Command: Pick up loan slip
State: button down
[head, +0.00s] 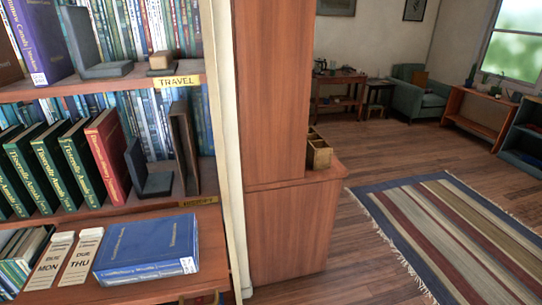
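Two pale paper slips lie side by side on the wooden ledge at the lower left of the head view. The left slip (50,262) reads "DUE MON". The right slip (82,257) reads "DUE THU". A thick blue book (148,248) lies flat just right of the "DUE THU" slip, with little gap between them. Nothing covers the slips. My gripper is not in view.
Shelves labelled "TRAVEL" (177,82) and "HISTORY" (198,201) rise above the ledge, with tilted green books, a red book (107,157) and dark bookends. A tall wooden cabinet (270,110) stands right of them. A striped rug (450,230) covers open floor farther right.

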aim_at(46, 272)
jog(key=u, duration=1.3)
